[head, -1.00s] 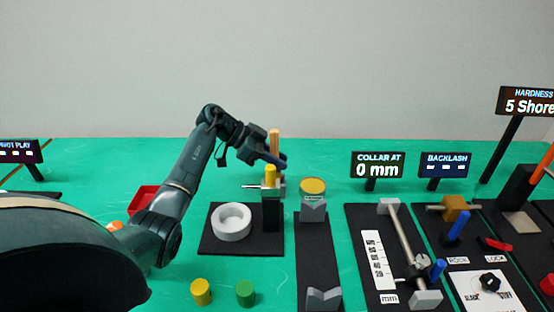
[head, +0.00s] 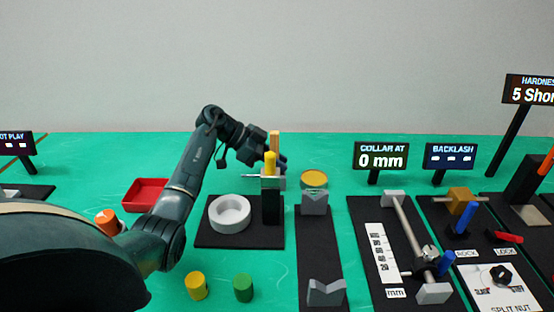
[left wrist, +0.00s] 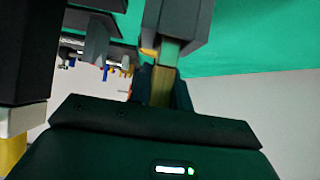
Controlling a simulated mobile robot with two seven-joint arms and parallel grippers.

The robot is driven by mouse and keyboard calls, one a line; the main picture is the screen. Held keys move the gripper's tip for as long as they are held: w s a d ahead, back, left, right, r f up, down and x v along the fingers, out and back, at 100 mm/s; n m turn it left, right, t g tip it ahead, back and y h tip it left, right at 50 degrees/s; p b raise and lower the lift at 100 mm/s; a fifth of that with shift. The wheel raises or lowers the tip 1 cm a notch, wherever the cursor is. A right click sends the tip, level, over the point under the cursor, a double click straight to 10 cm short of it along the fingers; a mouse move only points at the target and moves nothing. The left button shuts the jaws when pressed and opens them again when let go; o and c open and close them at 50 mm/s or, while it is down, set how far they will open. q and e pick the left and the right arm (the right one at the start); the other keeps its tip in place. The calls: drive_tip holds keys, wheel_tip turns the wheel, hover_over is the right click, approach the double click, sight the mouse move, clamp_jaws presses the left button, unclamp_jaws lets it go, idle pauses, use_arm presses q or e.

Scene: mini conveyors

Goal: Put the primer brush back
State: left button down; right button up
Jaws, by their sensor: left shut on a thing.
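My left gripper (head: 279,162) is behind the black post with the yellow knob, at the back of the ring stand. It is shut on a tan wooden handle (head: 275,139), which stands upright and looks like the primer brush. The left wrist view shows the tan piece (left wrist: 162,87) between the fingers. The brush's lower end is hidden behind the post and gripper. A pot with a yellow top (head: 314,180) stands just right of the gripper, behind a grey V-block. My right gripper is not in view.
A black stand with a white ring (head: 229,214) and the black post (head: 271,207) are in front of the gripper. A red tray (head: 146,194) lies left. Yellow (head: 197,286) and green (head: 243,288) cylinders stand in front. Collar and backlash rigs fill the right.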

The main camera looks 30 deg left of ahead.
sight(277, 132)
use_arm(q)
drive_tip(key=shift+f, duration=0.55)
drive_tip(key=c, duration=1.2)
unclamp_jaws()
drive_tip(key=shift+r, duration=0.1)
wheel_tip(277, 132, up, 10)
drive_tip(key=shift+f+p, duration=0.1)
drive_tip(key=shift+p, duration=0.25)
